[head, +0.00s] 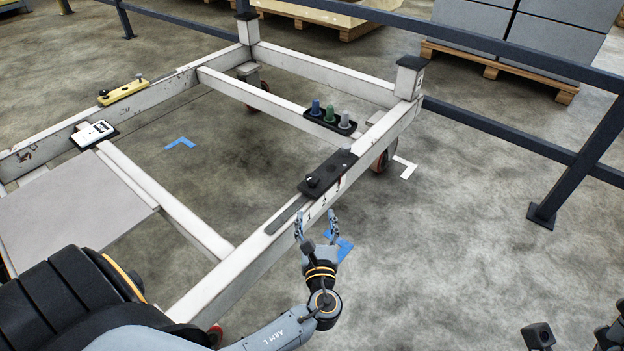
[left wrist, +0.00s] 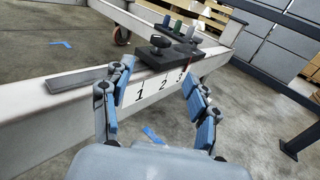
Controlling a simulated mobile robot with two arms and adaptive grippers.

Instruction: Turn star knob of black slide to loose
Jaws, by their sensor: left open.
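The black slide (head: 337,168) sits on the right rail of the white trolley frame (head: 262,254). Its dark star knob (head: 312,182) stands on the slide's near end and also shows in the left wrist view (left wrist: 160,41). The numbers 1, 2 and 3 are on the rail's side below the slide (left wrist: 188,57), with a red mark near the 3. My left gripper (head: 317,219) is open and empty, just short of the rail and slide, with fingers apart and not touching the knob. Part of my right gripper (head: 609,336) shows at the bottom right corner, mostly cut off.
A black holder with blue, green and grey knobs (head: 330,114) sits on a crossbar. A yellow slide (head: 123,92) and a white device (head: 93,133) are on the left rail. A dark guard rail (head: 490,123) runs behind.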

